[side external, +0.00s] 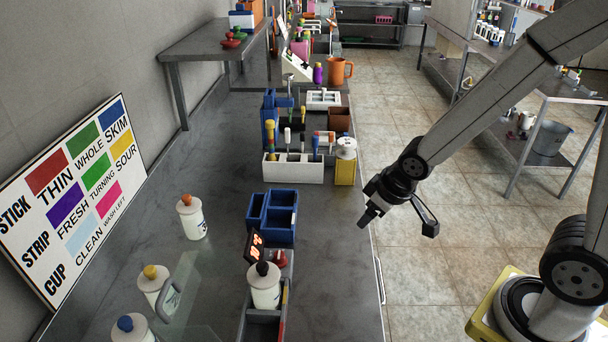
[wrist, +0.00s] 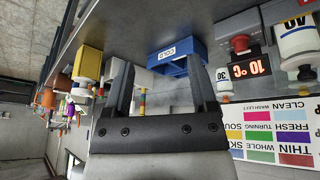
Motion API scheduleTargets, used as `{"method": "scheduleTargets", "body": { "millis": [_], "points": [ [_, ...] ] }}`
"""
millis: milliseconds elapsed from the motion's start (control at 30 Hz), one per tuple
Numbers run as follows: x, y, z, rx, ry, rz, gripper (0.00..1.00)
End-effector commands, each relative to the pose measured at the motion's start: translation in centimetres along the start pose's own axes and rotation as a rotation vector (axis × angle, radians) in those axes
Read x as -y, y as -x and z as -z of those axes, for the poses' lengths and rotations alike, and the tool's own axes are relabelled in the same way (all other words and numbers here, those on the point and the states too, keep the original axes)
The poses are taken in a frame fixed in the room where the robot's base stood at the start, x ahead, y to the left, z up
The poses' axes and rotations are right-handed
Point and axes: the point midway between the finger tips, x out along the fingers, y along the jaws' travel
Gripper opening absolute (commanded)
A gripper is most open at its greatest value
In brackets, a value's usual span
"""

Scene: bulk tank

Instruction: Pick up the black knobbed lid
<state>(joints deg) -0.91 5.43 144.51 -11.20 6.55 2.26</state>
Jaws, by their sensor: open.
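The black knobbed lid (side external: 263,268) sits on top of a white bottle (side external: 265,290) at the front of the bench, beside a small red digital display. In the wrist view, which is upside down, its dark knob (wrist: 305,73) shows at the right edge, under the inverted white bottle (wrist: 298,40). My gripper (side external: 398,222) is open and empty, out over the bench's right edge, apart from the lid and to its upper right in the side view. Its two fingers (wrist: 160,65) stand wide apart in the wrist view with nothing held between them.
A blue bin (side external: 272,215) stands behind the lid's bottle, and a red knob (side external: 280,259) sits close beside it. White bottles with orange (side external: 185,200), yellow (side external: 150,272) and blue (side external: 124,323) knobs stand left. A clear panel with a handle (side external: 171,297) lies between.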

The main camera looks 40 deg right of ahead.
Motion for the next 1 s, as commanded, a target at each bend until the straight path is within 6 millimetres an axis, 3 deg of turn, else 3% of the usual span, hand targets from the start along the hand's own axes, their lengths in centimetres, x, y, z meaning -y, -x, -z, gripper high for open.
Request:
{"method": "scheduleTargets", "body": {
  "millis": [267,500,800,1000],
  "points": [
    [2.5,-2.7,5.0,-0.257,0.250,0.076,0.74],
    [7.2,-3.9,7.7,-0.468,0.446,0.254,0.74],
    [14.0,-3.5,7.5,-0.668,0.627,0.592,0.74],
    [16.6,-2.7,6.4,-0.729,0.676,0.761,0.74]
  ]
}}
